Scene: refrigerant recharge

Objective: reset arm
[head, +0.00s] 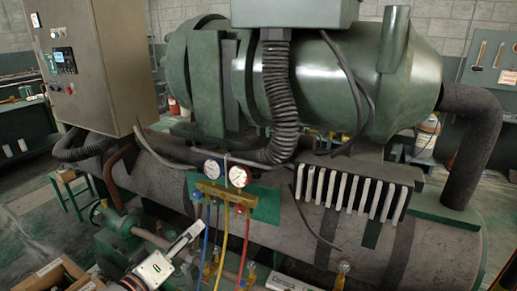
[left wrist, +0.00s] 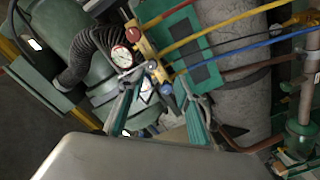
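My left gripper (head: 194,244) reaches in from the lower left of the head view, in front of the green machine and below the gauge manifold. In the left wrist view its two green fingers (left wrist: 160,95) stand apart with nothing gripped between them. The brass gauge manifold (head: 224,191) has two round gauges, a white-faced one (head: 213,168) and a red-rimmed one (head: 238,177). It also shows beyond the fingers in the left wrist view (left wrist: 146,42). Blue, yellow and red hoses hang from it. My right gripper is not in view.
A large grey cylinder (head: 430,247) runs across below the green compressor (head: 325,80). A control cabinet (head: 98,60) stands at the left. A cardboard box (head: 50,277) is at the lower left. Green pipework and the hanging hoses are close to my left gripper.

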